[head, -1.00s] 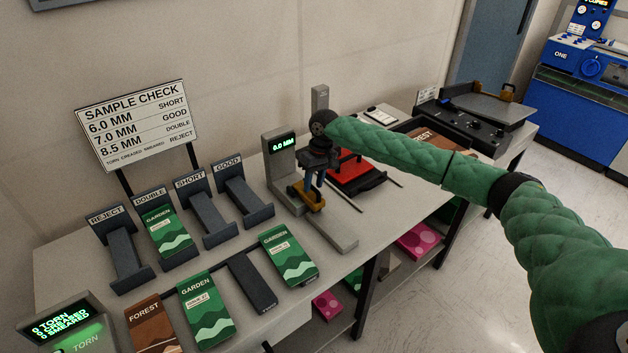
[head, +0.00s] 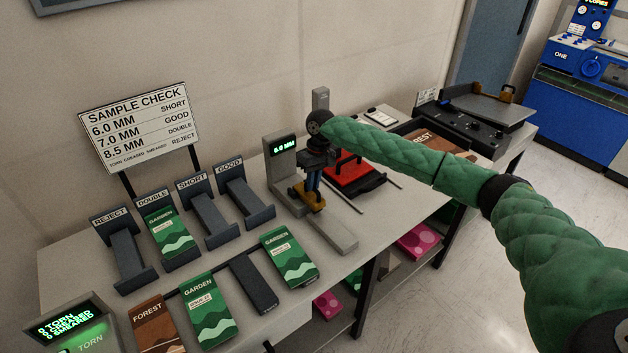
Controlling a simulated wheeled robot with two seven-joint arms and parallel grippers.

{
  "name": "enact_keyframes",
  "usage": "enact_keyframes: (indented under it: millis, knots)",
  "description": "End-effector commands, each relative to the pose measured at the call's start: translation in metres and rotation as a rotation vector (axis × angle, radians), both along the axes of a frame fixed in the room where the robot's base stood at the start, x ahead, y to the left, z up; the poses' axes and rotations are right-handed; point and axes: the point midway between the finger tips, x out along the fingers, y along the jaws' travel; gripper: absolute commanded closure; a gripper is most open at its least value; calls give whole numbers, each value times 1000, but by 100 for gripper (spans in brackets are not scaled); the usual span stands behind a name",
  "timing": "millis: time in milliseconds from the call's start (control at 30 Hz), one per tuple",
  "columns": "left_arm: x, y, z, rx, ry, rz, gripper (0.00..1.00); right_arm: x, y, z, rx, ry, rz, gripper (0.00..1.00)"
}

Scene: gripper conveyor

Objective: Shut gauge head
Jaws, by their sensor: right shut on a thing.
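The gauge (head: 281,150) stands on the table, with a grey upright, a small lit display and a long grey base. The display shows a small green reading in MM that is hard to read. Its orange-yellow gauge head (head: 300,194) sits low, close over the base. My right gripper (head: 312,186) points down in front of the upright, its blue fingers shut on the gauge head. The fingers hide part of the head, and I cannot tell whether the head touches the base. My left gripper is not in view.
A red-topped device (head: 347,172) stands close right of the gauge. Sorting stands (head: 217,215) labelled reject, double, short and good stand left, the double one holding a green Garden packet (head: 167,231). Garden and Forest packets (head: 155,325) lie in front. A sample check sign (head: 140,125) stands behind.

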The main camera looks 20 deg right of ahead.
Motion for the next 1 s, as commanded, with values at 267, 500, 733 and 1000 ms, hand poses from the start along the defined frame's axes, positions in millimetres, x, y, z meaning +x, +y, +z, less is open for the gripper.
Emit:
enact_keyframes:
  millis: [267,500,733,1000]
  knots:
    - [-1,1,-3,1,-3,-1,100,2,0,2,-1,2,-1,100]
    - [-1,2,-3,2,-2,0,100,1,0,2,-1,2,-1,66]
    - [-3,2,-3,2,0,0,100,1,0,1,-1,3,0,66]
    - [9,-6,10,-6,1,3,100,4,-3,17,-2,2,-1,66]
